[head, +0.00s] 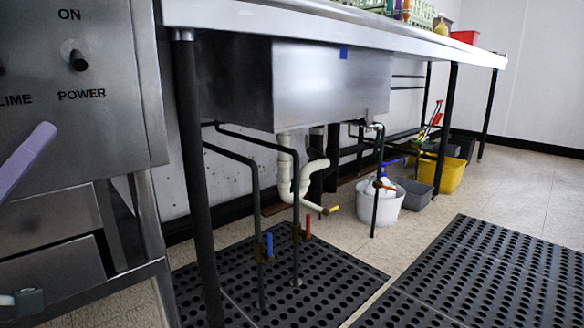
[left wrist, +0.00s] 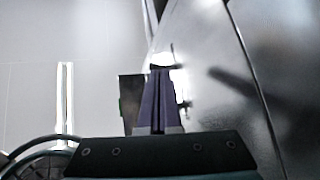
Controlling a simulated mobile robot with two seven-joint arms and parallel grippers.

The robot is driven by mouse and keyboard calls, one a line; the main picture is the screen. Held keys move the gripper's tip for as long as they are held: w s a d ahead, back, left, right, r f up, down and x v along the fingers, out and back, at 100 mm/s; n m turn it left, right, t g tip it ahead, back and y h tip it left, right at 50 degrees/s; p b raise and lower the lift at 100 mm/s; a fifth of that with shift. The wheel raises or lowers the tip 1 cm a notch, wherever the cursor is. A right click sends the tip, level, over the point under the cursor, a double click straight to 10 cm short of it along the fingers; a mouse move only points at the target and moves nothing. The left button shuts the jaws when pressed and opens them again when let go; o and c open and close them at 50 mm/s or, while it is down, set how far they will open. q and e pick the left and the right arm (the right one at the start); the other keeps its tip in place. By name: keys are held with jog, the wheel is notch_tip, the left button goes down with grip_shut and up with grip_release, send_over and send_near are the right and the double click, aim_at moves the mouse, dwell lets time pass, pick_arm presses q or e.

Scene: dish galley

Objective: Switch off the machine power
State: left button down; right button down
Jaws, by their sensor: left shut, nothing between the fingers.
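The machine's steel control panel (head: 110,130) fills the left of the head view. On it a black power switch (head: 78,60) sticks out between the word ON above and the word POWER below. I cannot tell its exact setting. My left gripper (head: 44,132) comes in from the left edge as a lilac finger, below and left of the switch and apart from it in the picture. In the left wrist view the gripper's purple fingers (left wrist: 159,88) are shut and empty, beside a shiny metal surface (left wrist: 225,45). My right gripper is not in view.
A steel counter with a sink basin (head: 325,85) stands to the right, on dark legs with pipes below. Black perforated mats (head: 470,275) lie on the floor. A white bucket (head: 380,205), a grey bin (head: 413,193) and a yellow bucket (head: 452,175) stand under the counter.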

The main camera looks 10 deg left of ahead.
pick_arm(q)
jog(key=s+d+f+g+y, duration=0.1)
jog(key=d+f+g+y, duration=0.3)
jog(key=f, duration=0.4)
jog(key=d+f+g+y, duration=0.2)
jog(key=d+f+g, duration=0.2)
jog(key=f+g, duration=0.25)
jog(key=s+d+f+m+g, duration=0.1)
jog(key=s+d+f+g, duration=0.15)
jog(key=s, duration=0.45)
jog(key=s+d+f+m+g+y, duration=0.1)
jog(key=s+f+m+g, duration=0.1)
jog(key=s+g, duration=0.35)
jog(key=s+d+f+m+g, duration=0.1)
jog(key=s+f+g, duration=0.1)
jog(key=s, duration=0.6)
notch_tip(320, 180, up, 96)
jog(key=p, duration=9.6)
jog(key=shift+s+r+g+p, duration=0.25)
jog(key=shift+s+g+p, duration=0.05)
jog(key=shift+s+g, duration=0.1)
